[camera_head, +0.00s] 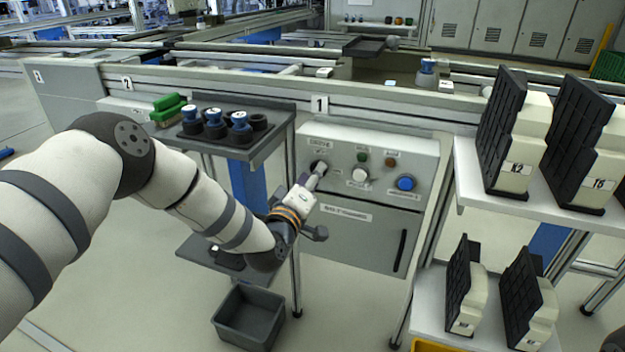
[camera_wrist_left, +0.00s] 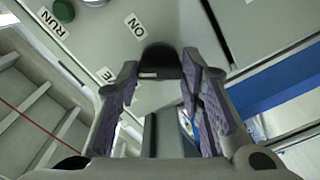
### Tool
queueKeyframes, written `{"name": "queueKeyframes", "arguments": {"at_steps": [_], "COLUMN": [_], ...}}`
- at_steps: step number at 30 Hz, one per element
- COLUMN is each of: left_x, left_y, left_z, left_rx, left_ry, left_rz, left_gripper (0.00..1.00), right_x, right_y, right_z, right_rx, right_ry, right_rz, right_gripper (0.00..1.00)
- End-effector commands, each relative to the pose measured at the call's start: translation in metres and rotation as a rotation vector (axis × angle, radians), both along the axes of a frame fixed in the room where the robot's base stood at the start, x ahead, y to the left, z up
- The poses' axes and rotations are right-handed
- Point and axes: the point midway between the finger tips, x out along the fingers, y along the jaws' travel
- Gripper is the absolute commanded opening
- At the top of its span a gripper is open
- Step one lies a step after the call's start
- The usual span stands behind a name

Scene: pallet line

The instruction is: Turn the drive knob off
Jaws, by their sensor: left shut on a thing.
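The drive knob (camera_head: 316,164) is a dark rotary knob at the upper left of a grey control panel (camera_head: 400,165). In the head view it is mostly hidden by my left gripper (camera_head: 318,169). In the left wrist view the black knob (camera_wrist_left: 161,64) sits between the tips of the left gripper (camera_wrist_left: 160,78), which is shut on it with one finger at each side. A pale mark shows on the knob's near end. An ON label (camera_wrist_left: 131,21) is on the panel beside it. Another label is partly hidden by a finger. My right gripper is not in view.
The panel also has a white knob (camera_head: 360,175), a blue button (camera_head: 405,183), and green and red-brown lamps. A shelf (camera_head: 236,148) with a black holder stands at left above a grey bin (camera_head: 248,318). White racks with dark-faced units are at right.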

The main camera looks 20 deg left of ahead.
Motion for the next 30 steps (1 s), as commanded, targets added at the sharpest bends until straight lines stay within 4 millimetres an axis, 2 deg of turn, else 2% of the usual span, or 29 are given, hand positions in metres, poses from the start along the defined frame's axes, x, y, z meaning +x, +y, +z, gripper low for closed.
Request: {"name": "queueKeyframes", "arguments": {"at_steps": [15, 30], "left_x": [-0.001, -0.001], "left_y": [-0.001, -0.001], "left_z": [-0.003, -0.001], "left_rx": [-0.428, -0.594], "left_ry": [0.019, 0.023], "left_rz": [-0.002, -0.002], "left_gripper": [0.07, 0.07], "right_x": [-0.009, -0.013], "right_y": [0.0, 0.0], "right_z": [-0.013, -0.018], "right_rx": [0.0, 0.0], "right_ry": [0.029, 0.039], "right_rz": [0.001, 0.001], "right_gripper": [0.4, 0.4]}}
